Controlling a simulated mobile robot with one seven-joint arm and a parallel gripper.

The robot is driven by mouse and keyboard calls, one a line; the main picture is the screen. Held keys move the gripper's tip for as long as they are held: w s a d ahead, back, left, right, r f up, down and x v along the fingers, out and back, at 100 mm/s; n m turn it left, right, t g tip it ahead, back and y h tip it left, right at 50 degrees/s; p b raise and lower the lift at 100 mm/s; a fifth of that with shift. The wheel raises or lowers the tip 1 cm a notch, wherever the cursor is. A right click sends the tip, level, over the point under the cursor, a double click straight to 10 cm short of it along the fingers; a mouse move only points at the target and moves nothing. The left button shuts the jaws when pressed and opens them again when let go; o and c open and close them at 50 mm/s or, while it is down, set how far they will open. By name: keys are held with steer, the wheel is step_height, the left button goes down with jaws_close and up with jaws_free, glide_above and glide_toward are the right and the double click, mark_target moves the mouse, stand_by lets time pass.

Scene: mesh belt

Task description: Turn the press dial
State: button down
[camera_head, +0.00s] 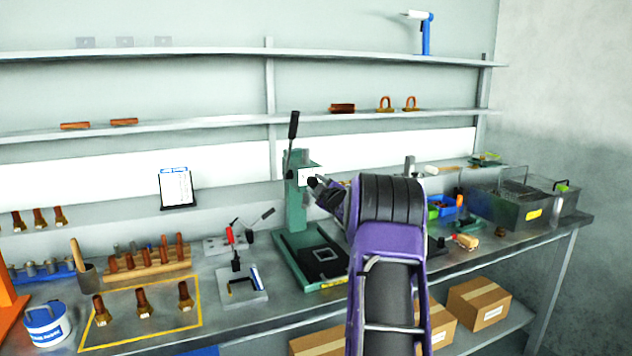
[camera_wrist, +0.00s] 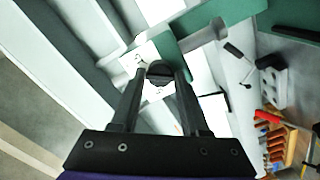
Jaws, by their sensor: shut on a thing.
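The green arbor press (camera_head: 296,205) stands on the bench near the middle of the head view, with its black lever (camera_head: 293,125) pointing up. Its small black dial (camera_head: 312,181) sits on a white plate on the press's front. In the wrist view the dark, round dial (camera_wrist: 160,71) lies between my two fingertips. My gripper (camera_head: 319,185) reaches in from the right and is shut on the dial. In the wrist view the fingers of my gripper (camera_wrist: 159,80) flank it. The fingers hide the dial's sides, and I cannot tell its turn angle.
A clamp fixture (camera_head: 243,285) and a wooden rack (camera_head: 148,262) of copper parts stand left of the press. A yellow-outlined area (camera_head: 120,335) holds three copper fittings. A grey bin (camera_head: 505,205) stands at the right. Shelves (camera_head: 225,120) run along the wall behind.

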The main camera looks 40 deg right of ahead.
steer(key=m+p, duration=0.1)
steer(key=m, duration=0.3)
steer(key=shift+m+p, duration=0.35)
steer(key=shift+m, duration=0.05)
stand_by(0.4)
steer(key=shift+c, duration=2)
jaws_free()
steer(key=shift+s, duration=0.1)
steer(key=b+v, duration=0.2)
steer(key=v, duration=1.5)
steer(key=shift+s, duration=0.15)
